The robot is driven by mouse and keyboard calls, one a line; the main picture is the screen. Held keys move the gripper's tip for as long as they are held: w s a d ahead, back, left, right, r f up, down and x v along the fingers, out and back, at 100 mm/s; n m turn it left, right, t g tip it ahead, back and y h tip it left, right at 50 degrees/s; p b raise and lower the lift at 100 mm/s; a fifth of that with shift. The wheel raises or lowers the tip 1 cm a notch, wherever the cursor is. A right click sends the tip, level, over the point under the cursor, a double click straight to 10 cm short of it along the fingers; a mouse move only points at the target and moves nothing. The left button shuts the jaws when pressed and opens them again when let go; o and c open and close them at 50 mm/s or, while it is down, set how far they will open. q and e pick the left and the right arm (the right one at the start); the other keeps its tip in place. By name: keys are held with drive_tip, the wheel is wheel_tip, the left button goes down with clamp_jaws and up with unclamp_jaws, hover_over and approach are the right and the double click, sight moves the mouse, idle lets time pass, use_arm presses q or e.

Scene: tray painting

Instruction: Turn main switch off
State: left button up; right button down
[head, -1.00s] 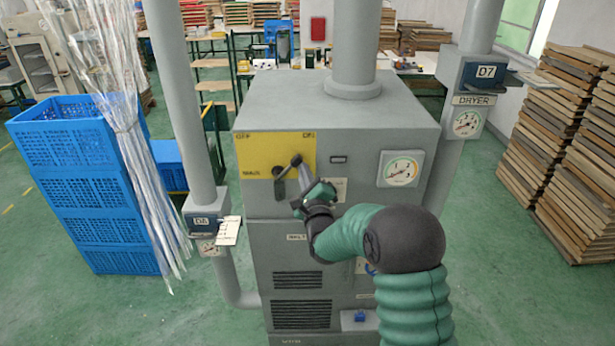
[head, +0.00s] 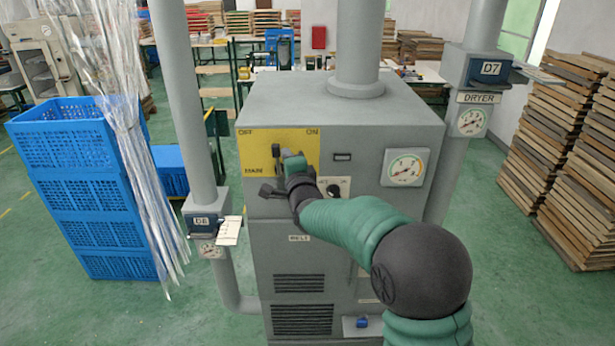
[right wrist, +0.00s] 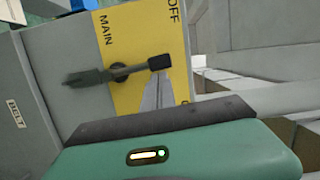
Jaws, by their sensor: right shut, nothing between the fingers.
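The main switch lever (head: 276,151) sits on the yellow panel (head: 256,140) of the grey machine. OFF is marked at the panel's top left and ON at its top right. The lever's black knob points about straight up. In the right wrist view, the lever (right wrist: 140,67) shows whole, with its knob towards the OFF side of that picture. My right gripper (head: 286,157) is shut and empty, just right of the knob; whether it touches is unclear. Its thin grey fingers show in the right wrist view (right wrist: 154,92) beside the lever. My left gripper is out of view.
A round gauge (head: 405,168) is right of the panel. A grey pipe (head: 184,100) with a D8 box (head: 203,222) stands to the left. Blue crates (head: 75,190) are stacked far left. Wooden trays (head: 565,150) are piled at right.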

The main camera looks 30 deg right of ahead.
sight(273, 152)
drive_tip(key=shift+w+a+r+n, duration=0.15)
drive_tip(key=shift+w+a+n, duration=0.05)
drive_tip(key=shift+a+n, duration=0.25)
drive_tip(key=shift+w+a+r+n, duration=0.15)
drive_tip(key=shift+a+n, duration=0.15)
drive_tip(key=shift+n, duration=0.15)
drive_tip(key=shift+w+a+r+n+g+p, duration=0.1)
drive_tip(key=shift+w+a+n+g+p, duration=0.1)
drive_tip(key=shift+a+n+g+p, duration=0.25)
drive_tip(key=shift+w+a+n+p, duration=0.15)
drive_tip(key=shift+w+n+p, duration=0.15)
drive_tip(key=shift+n+p, duration=0.35)
drive_tip(key=shift+w+a+f+n+g+h+p, duration=0.15)
drive_tip(key=shift+w+a+f+n+g+p, duration=0.15)
drive_tip(key=shift+a+n, duration=0.3)
drive_tip(key=shift+w+a+f+n+g+h+p, duration=0.15)
drive_tip(key=shift+w+a+f+n+p, duration=0.15)
drive_tip(key=shift+a+n, duration=0.3)
drive_tip(key=shift+d, duration=0.1)
drive_tip(key=shift+r, duration=0.1)
